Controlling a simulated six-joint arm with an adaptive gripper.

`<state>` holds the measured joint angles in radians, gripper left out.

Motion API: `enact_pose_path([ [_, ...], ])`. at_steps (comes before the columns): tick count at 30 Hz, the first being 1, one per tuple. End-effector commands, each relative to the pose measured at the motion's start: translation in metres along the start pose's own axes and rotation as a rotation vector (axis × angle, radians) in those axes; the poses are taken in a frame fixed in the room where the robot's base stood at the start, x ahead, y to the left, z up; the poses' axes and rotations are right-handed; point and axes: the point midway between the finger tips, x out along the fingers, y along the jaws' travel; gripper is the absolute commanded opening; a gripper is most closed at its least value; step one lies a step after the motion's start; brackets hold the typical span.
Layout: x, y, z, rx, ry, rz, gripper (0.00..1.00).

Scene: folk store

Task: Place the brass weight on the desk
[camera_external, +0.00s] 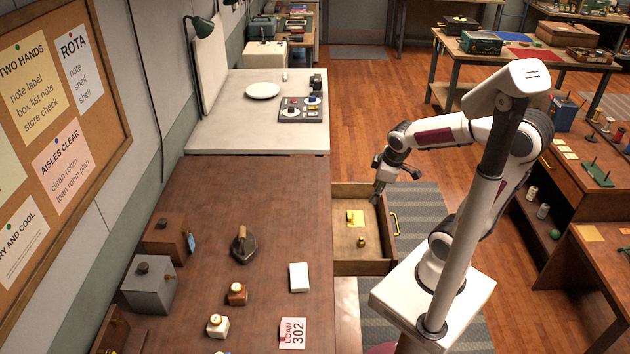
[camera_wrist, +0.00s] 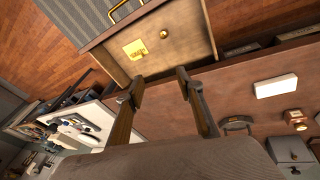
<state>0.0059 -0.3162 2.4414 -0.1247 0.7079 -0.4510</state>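A small brass weight (camera_external: 361,242) stands on the floor of an open wooden drawer (camera_external: 345,263). It also shows in the wrist view (camera_wrist: 163,34), near a yellow card (camera_wrist: 135,49). The brown desk (camera_external: 215,205) is left of the drawer; its top also shows in the wrist view (camera_wrist: 235,95). My gripper (camera_external: 380,189) is above the far end of the drawer, apart from the weight. In the wrist view its two fingers (camera_wrist: 160,78) are spread with nothing between them.
On the desk are an old flat iron (camera_external: 243,246), a white box (camera_external: 299,277), a loan card (camera_external: 292,333), small knobbed blocks (camera_external: 236,294) and boxes along the wall (camera_external: 150,283). The drawer's yellow handle (camera_external: 395,224) faces right.

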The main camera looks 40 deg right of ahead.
Motion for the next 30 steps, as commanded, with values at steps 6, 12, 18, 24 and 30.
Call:
enact_pose_path([
  [6, -0.033, -0.010, 0.009, 0.170, 0.063, 0.007, 0.37],
  [12, -0.059, -0.021, 0.020, 0.325, 0.120, 0.000, 0.37],
  [18, -0.080, -0.033, 0.030, 0.461, 0.170, -0.016, 0.37],
  [24, -0.089, -0.040, 0.037, 0.534, 0.194, -0.029, 0.37],
  [30, -0.091, -0.042, 0.038, 0.548, 0.198, -0.033, 0.37],
])
